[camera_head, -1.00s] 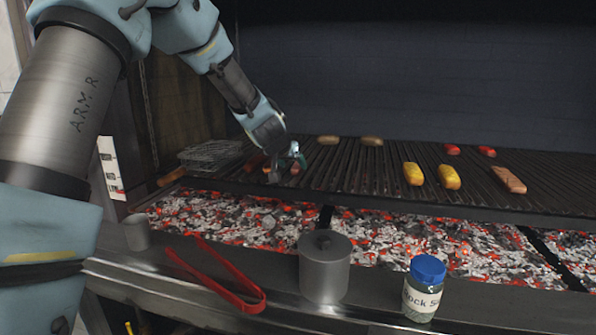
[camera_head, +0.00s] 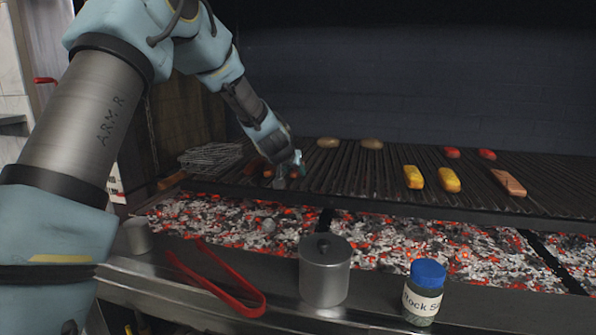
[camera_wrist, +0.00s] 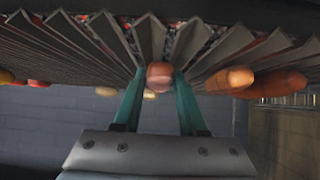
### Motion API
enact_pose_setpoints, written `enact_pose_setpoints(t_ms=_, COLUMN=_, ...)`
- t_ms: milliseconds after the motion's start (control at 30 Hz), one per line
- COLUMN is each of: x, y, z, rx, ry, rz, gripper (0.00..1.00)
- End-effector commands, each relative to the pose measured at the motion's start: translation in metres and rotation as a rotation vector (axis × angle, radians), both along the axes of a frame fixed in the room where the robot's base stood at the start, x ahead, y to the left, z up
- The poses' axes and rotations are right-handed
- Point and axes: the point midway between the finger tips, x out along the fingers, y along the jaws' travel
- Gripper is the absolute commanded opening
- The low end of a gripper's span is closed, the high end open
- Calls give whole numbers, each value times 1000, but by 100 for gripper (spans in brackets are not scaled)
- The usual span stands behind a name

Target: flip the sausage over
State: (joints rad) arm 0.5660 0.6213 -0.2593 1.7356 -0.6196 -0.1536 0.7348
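My gripper (camera_head: 289,171) is low over the left part of the grill grate, pointing down. In the wrist view its two teal fingers (camera_wrist: 159,82) are apart, one on each side of the rounded end of a reddish-brown sausage (camera_wrist: 159,74). I cannot tell whether either finger touches it. In the head view this sausage (camera_head: 294,173) is mostly hidden by the gripper. Two more sausages, a nearer one (camera_wrist: 230,80) and another (camera_wrist: 278,84), lie to the right in the wrist view. In the head view they are partly hidden behind the gripper.
Brown patties (camera_head: 328,142), yellow corn pieces (camera_head: 413,177), red pieces (camera_head: 487,154) and an orange-brown slab (camera_head: 509,183) lie on the grate. A wire rack (camera_head: 210,157) is at left.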

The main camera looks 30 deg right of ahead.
Motion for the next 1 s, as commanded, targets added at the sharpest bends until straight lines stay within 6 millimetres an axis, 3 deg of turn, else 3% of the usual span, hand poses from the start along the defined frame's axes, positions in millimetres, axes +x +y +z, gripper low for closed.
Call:
enact_pose_setpoints(t_ms=33, x=0, y=0, z=0, rx=0, ry=0, rz=0, gripper=32)
enact_pose_setpoints(t_ms=333, x=0, y=0, z=0, rx=0, ry=-1, rz=1, gripper=0)
enact_pose_setpoints(t_ms=467, x=0, y=0, z=9, rx=0, ry=-1, rz=-1, gripper=0)
enact_pose_setpoints(t_ms=700, x=0, y=0, z=58, rx=0, ry=-2, rz=0, gripper=0)
enact_pose_setpoints(t_ms=1000, x=0, y=0, z=95, rx=0, ry=-1, rz=1, gripper=0)
